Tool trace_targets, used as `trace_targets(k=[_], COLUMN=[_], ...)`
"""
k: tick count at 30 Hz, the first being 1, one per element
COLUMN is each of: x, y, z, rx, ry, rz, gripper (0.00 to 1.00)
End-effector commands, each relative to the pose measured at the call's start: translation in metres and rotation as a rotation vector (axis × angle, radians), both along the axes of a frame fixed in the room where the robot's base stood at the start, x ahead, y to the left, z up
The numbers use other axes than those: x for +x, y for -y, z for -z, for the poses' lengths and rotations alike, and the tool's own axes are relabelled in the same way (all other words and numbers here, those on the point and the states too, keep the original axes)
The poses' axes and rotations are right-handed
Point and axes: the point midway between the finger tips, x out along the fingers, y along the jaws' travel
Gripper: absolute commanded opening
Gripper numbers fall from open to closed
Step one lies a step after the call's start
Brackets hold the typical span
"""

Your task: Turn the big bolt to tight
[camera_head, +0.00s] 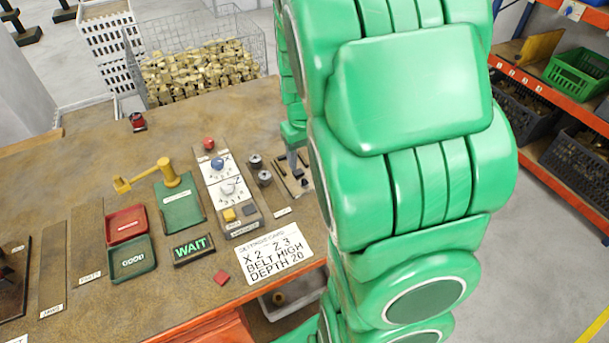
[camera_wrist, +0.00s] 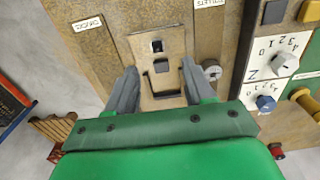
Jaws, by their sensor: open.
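My gripper (camera_wrist: 158,70) is open, with its two grey fingers apart over a tan metal plate (camera_wrist: 175,20) in the wrist view. On that plate, between and just beyond the fingertips, are a small black square block (camera_wrist: 157,46), a grey square head (camera_wrist: 161,66) and a dark U-shaped piece (camera_wrist: 162,94). Nothing is held between the fingers. I cannot tell for sure which piece is the big bolt. In the head view the plate (camera_head: 281,168) is at the bench's right side, and my arm hides part of it.
Grey knobs (camera_head: 255,161) stand just left of the plate, beside a panel of dials (camera_head: 222,170). A settings card (camera_head: 272,253) lies near the front edge.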

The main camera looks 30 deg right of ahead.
Motion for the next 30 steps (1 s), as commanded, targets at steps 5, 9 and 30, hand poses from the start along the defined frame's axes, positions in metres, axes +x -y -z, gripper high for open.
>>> trace_targets(k=[5, 9, 30], x=[0.004, 0.004, 0.004], y=[0.005, 0.005, 0.005], z=[0.007, 0.013, 0.083], rx=[0.000, 0.001, 0.000], ry=[-0.001, -0.002, 0.000], rz=[0.001, 0.001, 0.001], gripper=[0.53, 0.53, 0.53])
